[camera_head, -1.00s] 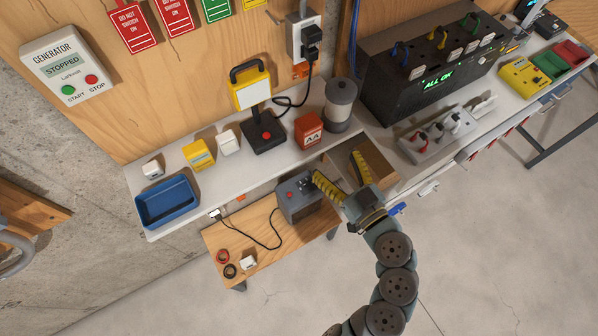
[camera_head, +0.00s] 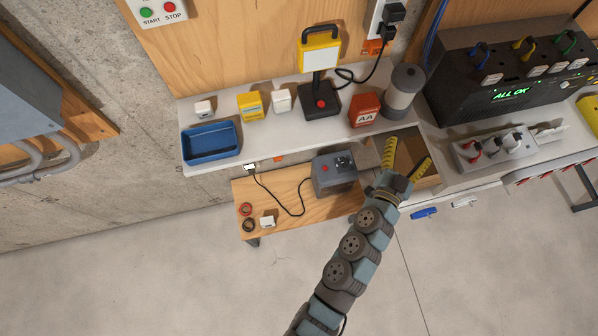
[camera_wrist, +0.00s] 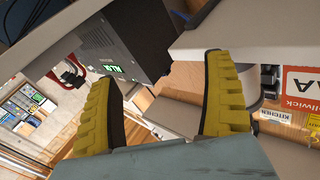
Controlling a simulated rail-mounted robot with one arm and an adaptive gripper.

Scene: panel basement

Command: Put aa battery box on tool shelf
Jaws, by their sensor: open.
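The AA battery box (camera_head: 365,109) is a small orange-red box marked "AA". It stands on the white shelf (camera_head: 227,103), left of a grey cylinder. Part of it shows at the right edge of the wrist view (camera_wrist: 303,90). My gripper (camera_head: 408,154) is open and empty. Its yellow ribbed fingers are spread over an open wooden drawer (camera_head: 403,158), in front of and below the box, and apart from it. In the wrist view the fingers (camera_wrist: 165,88) stand wide with nothing between them. I cannot tell which surface is the tool shelf.
A work lamp (camera_head: 319,85) and a grey cylinder (camera_head: 404,93) flank the box. A blue tray (camera_head: 211,143) is at the shelf's left end. A grey device (camera_head: 334,173) sits on a low wooden bench (camera_head: 285,208). A black power unit (camera_head: 505,85) and power strip (camera_head: 494,149) are right.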

